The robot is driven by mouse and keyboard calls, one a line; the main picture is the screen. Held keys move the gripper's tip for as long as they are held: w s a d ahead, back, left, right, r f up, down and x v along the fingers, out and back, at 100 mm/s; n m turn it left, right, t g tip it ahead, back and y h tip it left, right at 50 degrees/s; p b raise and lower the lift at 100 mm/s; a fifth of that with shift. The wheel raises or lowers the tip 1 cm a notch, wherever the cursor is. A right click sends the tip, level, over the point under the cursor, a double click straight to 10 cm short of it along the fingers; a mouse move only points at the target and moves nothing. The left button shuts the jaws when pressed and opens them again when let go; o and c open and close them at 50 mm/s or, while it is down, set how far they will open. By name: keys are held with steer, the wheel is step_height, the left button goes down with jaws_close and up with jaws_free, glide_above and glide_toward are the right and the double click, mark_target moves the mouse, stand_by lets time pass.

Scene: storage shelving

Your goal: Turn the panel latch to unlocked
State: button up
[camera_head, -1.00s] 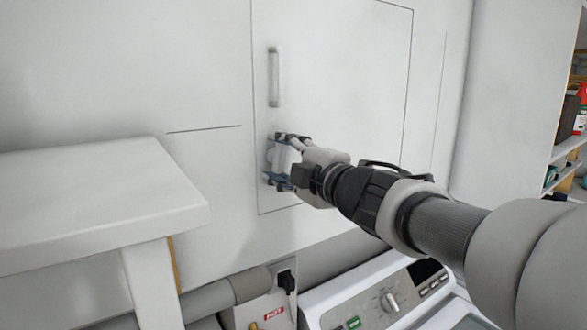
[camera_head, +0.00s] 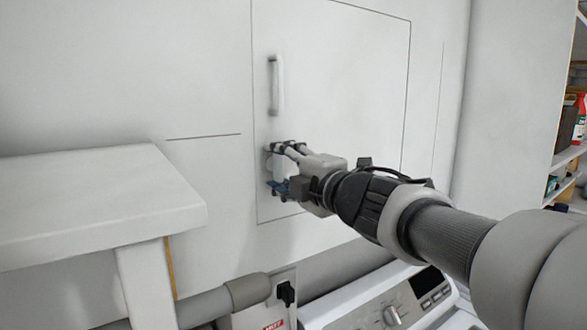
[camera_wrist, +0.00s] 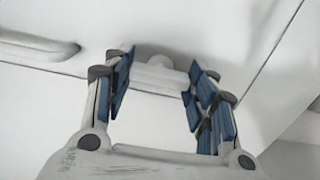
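The panel latch is a small white knob on a white base, low on the left side of the square panel door (camera_head: 350,110). In the wrist view the latch (camera_wrist: 158,74) stands between my two fingers, near their tips. My gripper (camera_head: 279,167) reaches the door from the right, with one finger above the other around the latch. In the wrist view my gripper (camera_wrist: 160,85) is open, its blue pads to the left and right of the latch. I cannot tell whether a pad touches it. In the head view my fingers partly hide the latch.
A white vertical handle (camera_head: 276,85) is on the door above the latch. A white table (camera_head: 90,190) stands at the left. Below are a grey pipe (camera_head: 210,302) and an appliance with a dial (camera_head: 390,314). Shelves (camera_head: 565,160) are at the far right.

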steer(key=o, duration=0.4)
steer(key=shift+o, duration=0.2)
steer(key=v, duration=1.2)
